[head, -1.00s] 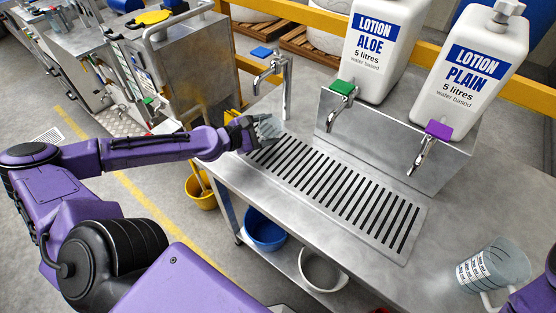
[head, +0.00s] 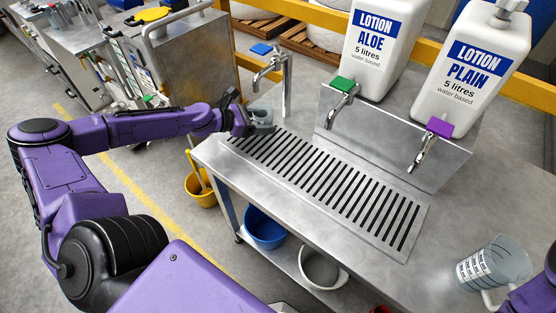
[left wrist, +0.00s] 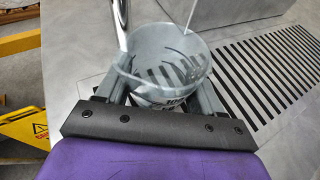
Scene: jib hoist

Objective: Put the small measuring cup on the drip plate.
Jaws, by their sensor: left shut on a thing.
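The small clear measuring cup (left wrist: 165,60) is between the fingers of my left gripper (left wrist: 160,98) in the left wrist view, with its open rim towards the camera and dark slots showing through it. My left gripper (head: 262,118) is shut on the cup. In the head view, the gripper is at the far left end of the drip plate (head: 330,190), a slotted metal plate set in the bench top. The cup is mostly hidden by the fingers there. I cannot tell whether its base touches the plate. My right gripper is not in view.
A tap with a blue handle (head: 284,85) stands close behind the left gripper. Two lotion containers, Aloe (head: 375,45) and Plain (head: 475,75), have taps over the plate's back side. A large measuring jug (head: 492,266) stands at the right. Most of the plate is clear.

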